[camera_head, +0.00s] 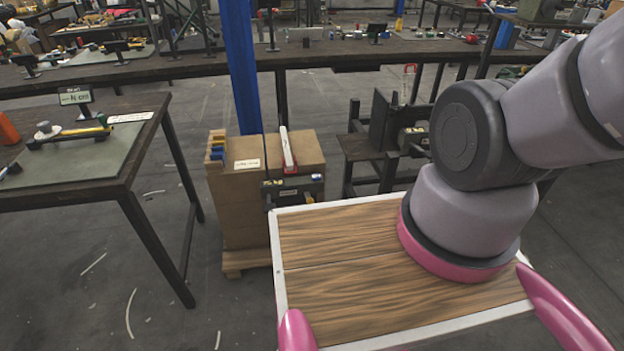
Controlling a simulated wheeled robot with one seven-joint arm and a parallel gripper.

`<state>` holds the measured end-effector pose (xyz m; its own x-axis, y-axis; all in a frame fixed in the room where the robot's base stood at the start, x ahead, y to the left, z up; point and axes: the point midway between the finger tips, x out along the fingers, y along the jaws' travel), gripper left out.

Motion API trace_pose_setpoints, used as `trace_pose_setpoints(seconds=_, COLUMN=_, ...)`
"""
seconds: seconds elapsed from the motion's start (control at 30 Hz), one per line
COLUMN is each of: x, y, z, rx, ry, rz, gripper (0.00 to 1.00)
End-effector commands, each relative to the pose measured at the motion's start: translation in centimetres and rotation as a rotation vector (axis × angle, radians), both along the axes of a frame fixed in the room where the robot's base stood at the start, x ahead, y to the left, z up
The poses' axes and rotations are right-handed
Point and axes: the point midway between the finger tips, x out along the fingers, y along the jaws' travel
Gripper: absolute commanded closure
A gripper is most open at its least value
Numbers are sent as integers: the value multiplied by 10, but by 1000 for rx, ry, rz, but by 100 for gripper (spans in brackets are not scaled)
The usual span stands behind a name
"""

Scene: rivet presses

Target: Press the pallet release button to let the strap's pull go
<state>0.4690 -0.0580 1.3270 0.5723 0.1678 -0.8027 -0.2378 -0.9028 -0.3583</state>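A stack of brown cartons (238,205) stands on a wooden pallet (245,261) just beyond the wooden deck. A thin dark strap (265,150) seems to run over the top carton. A dark device (293,191) with a small pale label sits at the stack's near right side. A white upright piece with a red base (289,152) stands at the top edge above it. I cannot make out which part is the release button. My gripper is out of the picture; only my arm's thick links show at the right.
A workbench (150,110) with a green mat stands at the left. A long cluttered bench (330,55) crosses the back, with a blue post (241,65) before it. A low dark stand (365,147) is right of the cartons. Open floor (90,300) lies at the lower left.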

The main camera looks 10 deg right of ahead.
Motion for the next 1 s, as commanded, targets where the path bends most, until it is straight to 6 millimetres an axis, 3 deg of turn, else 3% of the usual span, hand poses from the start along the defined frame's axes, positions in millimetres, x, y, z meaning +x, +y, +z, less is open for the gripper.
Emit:
trace_pose_setpoints(seconds=0.47, x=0, y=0, z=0, rx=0, ry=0, rz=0, gripper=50)
trace_pose_setpoints(seconds=0.53, x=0, y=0, z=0, rx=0, ry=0, rz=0, gripper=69)
trace_pose_setpoints(seconds=0.6, x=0, y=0, z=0, rx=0, ry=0, rz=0, gripper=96)
trace_pose_setpoints(seconds=0.63, x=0, y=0, z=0, rx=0, ry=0, rz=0, gripper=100)
trace_pose_setpoints(seconds=1.0, x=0, y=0, z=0, rx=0, ry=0, rz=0, gripper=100)
